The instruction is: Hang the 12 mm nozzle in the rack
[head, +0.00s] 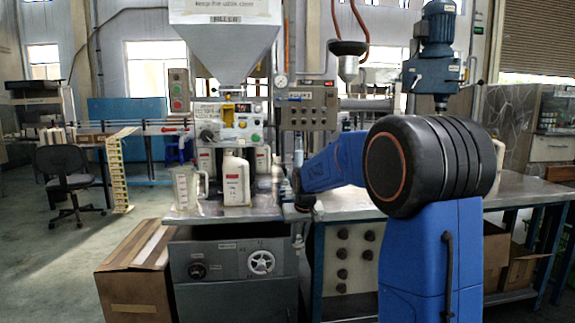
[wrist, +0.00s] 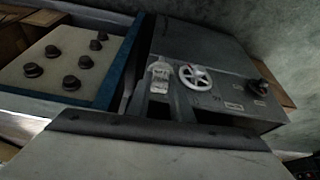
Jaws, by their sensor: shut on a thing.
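My gripper (head: 298,238) hangs below my blue arm at the right front edge of the filling machine, small and hard to make out. In the wrist view my gripper (wrist: 158,88) is shut on a small pale grey piece (wrist: 159,73), which I take for the 12 mm nozzle; its size cannot be read. A pale board (head: 330,258) with several dark round knobs or pegs is under the bench, to the right of my gripper. The board also shows at upper left in the wrist view (wrist: 55,50). I cannot tell whether it is the rack.
The filling machine's grey cabinet (head: 235,290) has a white handwheel (head: 261,262). A clear jug (head: 187,187) and a white canister (head: 236,180) stand on its top. A cardboard box (head: 135,270) sits at its left. The metal bench (head: 345,203) extends right, partly hidden by my arm.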

